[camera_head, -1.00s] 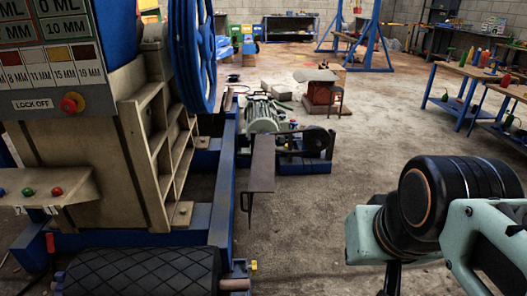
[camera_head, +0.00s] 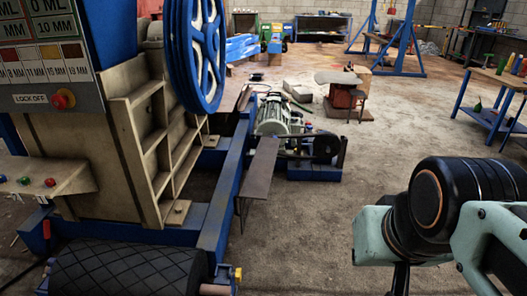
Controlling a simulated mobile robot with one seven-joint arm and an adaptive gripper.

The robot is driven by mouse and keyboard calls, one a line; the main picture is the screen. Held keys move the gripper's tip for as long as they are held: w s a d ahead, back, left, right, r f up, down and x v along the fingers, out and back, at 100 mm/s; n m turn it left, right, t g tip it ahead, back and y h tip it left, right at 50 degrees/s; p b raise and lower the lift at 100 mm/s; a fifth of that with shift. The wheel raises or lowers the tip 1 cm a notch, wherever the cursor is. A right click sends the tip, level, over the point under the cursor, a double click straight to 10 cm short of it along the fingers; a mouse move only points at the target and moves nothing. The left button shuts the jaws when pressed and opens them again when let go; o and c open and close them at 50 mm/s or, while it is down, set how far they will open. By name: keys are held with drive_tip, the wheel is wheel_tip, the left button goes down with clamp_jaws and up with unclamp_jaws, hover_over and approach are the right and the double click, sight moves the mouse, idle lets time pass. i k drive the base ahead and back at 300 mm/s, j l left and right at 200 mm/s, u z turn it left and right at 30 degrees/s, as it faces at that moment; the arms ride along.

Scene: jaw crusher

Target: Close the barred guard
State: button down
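I cannot make out a barred guard for certain in this view. The crusher's ribbed tan body (camera_head: 150,150) stands at the left, with a large blue spoked flywheel (camera_head: 196,50) on its far side. A narrow flat metal panel (camera_head: 258,168) stands out beside the blue frame (camera_head: 225,190), in front of the motor (camera_head: 275,115). Whether it belongs to the guard I cannot tell. Part of my arm shows at the lower right, well apart from the crusher. My gripper is out of view.
A black ribbed roller (camera_head: 130,268) lies at the bottom left. A red lock-off knob (camera_head: 64,99) and small buttons are on the crusher's front. A workbench (camera_head: 495,85) stands at the right and a red-based stool-like stand (camera_head: 345,95) farther back. The concrete floor (camera_head: 310,225) between is clear.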

sight(256, 186)
drive_tip(key=i+l+u, duration=0.1)
drive_tip(key=l, duration=0.25)
drive_tip(key=i+l+u, duration=0.15)
drive_tip(key=i+l, duration=0.15)
drive_tip(key=i+l+u, duration=0.15)
drive_tip(key=i, duration=0.3)
drive_tip(key=i+l+u, duration=0.15)
drive_tip(key=i+l, duration=0.15)
drive_tip(key=i, duration=0.1)
